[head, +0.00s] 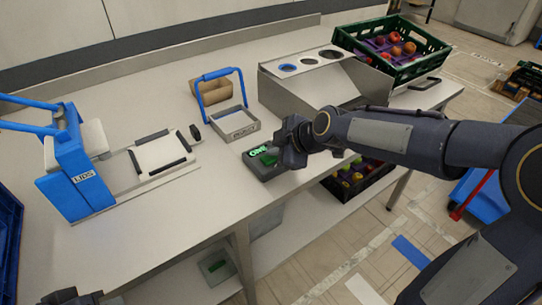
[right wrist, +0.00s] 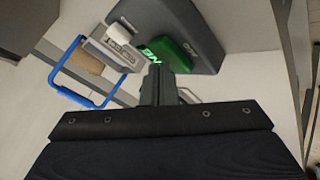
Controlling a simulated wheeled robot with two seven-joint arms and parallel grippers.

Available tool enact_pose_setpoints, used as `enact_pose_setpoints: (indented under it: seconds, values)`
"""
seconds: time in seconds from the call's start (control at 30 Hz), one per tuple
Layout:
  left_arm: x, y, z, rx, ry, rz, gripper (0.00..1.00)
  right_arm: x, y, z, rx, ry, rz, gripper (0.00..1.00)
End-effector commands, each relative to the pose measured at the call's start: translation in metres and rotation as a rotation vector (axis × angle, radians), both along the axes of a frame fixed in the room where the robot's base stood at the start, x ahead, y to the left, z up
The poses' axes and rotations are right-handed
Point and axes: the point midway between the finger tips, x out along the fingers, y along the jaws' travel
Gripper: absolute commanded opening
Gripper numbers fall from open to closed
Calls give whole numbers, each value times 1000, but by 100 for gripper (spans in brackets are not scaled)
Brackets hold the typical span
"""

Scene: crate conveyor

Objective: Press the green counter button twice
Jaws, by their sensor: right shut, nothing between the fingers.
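The counter (head: 264,166) is a small dark grey box near the front edge of the table, with a lit green display. In the right wrist view the counter (right wrist: 200,30) is at the top, and its green button (right wrist: 178,56) is just beyond my fingertips. My right gripper (head: 282,152) is shut and empty, right at the counter, and partly covers it in the head view. The closed fingers (right wrist: 158,82) overlap the button's lower edge in the right wrist view; I cannot tell whether they touch it. A dark part of my left arm (head: 68,297) shows at the bottom left.
A metal tray with a blue handle (head: 237,120) stands just behind the counter. A blue-and-white device (head: 75,178) is at the left. A metal box with round openings (head: 310,78) and a green crate (head: 345,40) of fruit are behind right. Table between is clear.

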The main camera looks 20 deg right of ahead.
Motion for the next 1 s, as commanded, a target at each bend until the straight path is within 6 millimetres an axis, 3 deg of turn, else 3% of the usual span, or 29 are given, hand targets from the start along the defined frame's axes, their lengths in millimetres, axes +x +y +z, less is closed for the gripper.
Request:
enact_pose_setpoints:
  seconds: [0.53, 1.0]
  values:
    - [0, 0, -7, 0, 0, 0, 0, 0, 0, -6, -1, 1, 0, 0]
    - [0, 0, -2, 0, 0, 0, 0, 0, 0, 1, -1, 0, 0, 0]
